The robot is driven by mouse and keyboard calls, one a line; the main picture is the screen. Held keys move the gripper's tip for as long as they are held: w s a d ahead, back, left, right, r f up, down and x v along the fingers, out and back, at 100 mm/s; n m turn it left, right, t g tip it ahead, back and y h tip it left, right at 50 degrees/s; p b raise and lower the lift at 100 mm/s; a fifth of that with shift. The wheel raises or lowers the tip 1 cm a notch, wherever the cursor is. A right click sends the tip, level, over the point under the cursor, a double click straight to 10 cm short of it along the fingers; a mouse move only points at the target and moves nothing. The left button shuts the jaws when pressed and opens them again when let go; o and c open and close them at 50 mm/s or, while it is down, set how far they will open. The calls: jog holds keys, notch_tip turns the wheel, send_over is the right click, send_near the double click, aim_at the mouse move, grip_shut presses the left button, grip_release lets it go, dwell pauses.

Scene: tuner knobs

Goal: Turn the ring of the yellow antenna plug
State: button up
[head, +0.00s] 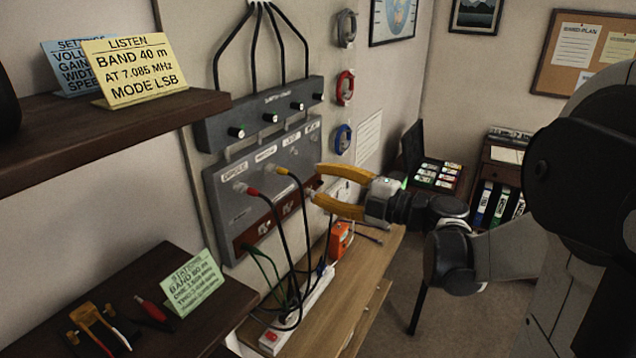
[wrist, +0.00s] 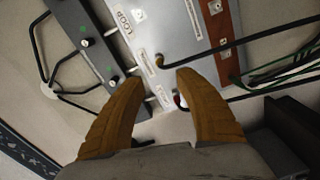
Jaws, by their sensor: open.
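The yellow antenna plug (head: 282,171) sits in the grey panel (head: 232,208), right of the red plug (head: 251,192), with a black cable hanging from it. In the wrist view the yellow plug (wrist: 158,61) lies just beyond the fingertips, near the middle of the gap. My gripper (head: 316,182) is open and empty, in front of the panel and right of the plug in the head view. Its orange-yellow fingers (wrist: 160,79) appear apart from the plug.
A switch unit (head: 262,112) with several knobs is above the panel. Black and green cables hang below towards a white power strip (head: 300,308). An orange box (head: 341,238) stands on the wooden bench (head: 352,290). A shelf (head: 120,126) juts out at left.

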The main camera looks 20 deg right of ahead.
aim_at(279, 170)
jog(key=w+a+n, duration=0.2)
jog(key=w+n, duration=0.1)
jog(key=n, duration=0.6)
jog(key=w+a+n, duration=0.3)
jog(key=w+n, duration=0.1)
jog(key=n, duration=0.6)
jog(key=w+a+n+p, duration=0.1)
jog(key=w+a+n, duration=0.1)
jog(key=n, duration=0.7)
jog(key=shift+w+a+n, duration=0.2)
jog(key=shift+w+n, duration=0.2)
jog(key=shift+w, duration=0.4)
